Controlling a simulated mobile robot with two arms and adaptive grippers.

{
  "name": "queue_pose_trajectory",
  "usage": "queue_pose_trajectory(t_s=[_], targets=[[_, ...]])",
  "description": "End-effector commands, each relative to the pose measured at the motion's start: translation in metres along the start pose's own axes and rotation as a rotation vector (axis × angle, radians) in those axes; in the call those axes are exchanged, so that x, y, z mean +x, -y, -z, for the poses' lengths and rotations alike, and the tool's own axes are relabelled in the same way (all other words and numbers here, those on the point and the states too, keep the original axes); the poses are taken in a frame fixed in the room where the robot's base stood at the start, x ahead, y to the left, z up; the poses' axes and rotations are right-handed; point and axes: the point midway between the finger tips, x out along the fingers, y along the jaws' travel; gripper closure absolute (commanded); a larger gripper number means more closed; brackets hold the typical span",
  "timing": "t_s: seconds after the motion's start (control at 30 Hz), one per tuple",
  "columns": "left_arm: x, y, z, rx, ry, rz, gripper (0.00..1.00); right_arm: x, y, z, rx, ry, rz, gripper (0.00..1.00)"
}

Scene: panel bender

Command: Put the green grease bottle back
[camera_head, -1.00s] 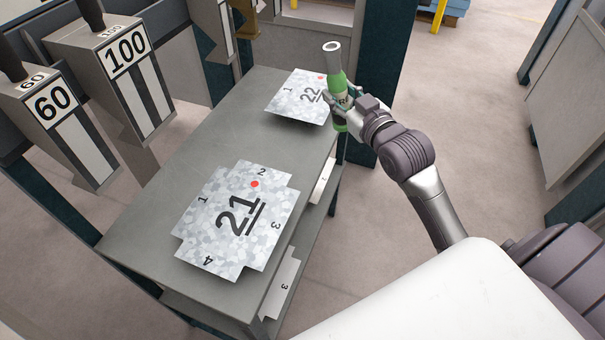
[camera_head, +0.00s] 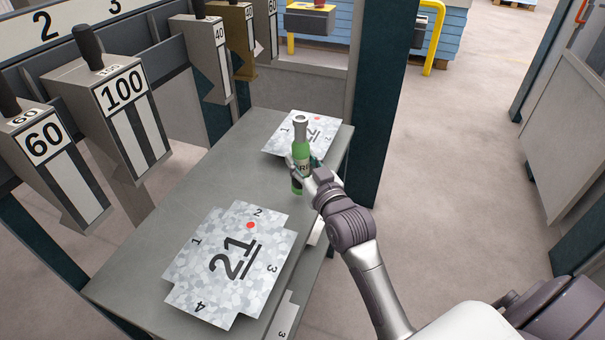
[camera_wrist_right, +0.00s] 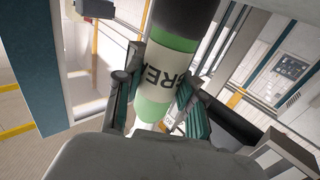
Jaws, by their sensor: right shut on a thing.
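The green grease bottle (camera_head: 301,152) has a grey-white neck and a pale label with dark letters. It stands about upright in my right gripper (camera_head: 306,172), in front of the far part of the grey table (camera_head: 182,168). In the right wrist view the bottle (camera_wrist_right: 158,112) fills the middle, with the two fingers of my right gripper (camera_wrist_right: 152,100) shut on either side of it. The head view does not clearly show whether the bottle's base touches the table. My left gripper is in neither view.
Sheet 21 (camera_head: 205,270) lies on the near part of the table, and sheet 22 (camera_head: 283,137) lies at the far end, partly behind the bottle. Tool blocks marked 60 (camera_head: 68,175) and 100 (camera_head: 136,125) hang at the left. The table's middle is clear.

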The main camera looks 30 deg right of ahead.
Motion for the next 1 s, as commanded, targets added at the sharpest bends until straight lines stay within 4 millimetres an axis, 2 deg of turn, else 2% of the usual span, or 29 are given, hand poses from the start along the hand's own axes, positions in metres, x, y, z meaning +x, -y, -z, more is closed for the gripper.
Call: queue_pose_trajectory(t_s=[0.23,0.57,0.6,0.7,1.0], targets=[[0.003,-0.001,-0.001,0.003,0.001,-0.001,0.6,0.0,0.0,-0.034,0.001,0.001,0.001,1.0],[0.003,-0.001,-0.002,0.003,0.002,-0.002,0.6,0.0,0.0,-0.039,0.0,-0.001,0.001,1.0],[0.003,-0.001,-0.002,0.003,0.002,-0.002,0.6,-0.001,0.0,-0.04,0.0,0.002,0.001,0.54],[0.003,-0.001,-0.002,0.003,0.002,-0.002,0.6,-0.001,0.0,-0.04,0.0,0.002,0.001,0.38],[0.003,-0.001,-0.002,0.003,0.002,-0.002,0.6,-0.001,0.0,-0.04,0.0,0.002,0.0,0.36]])
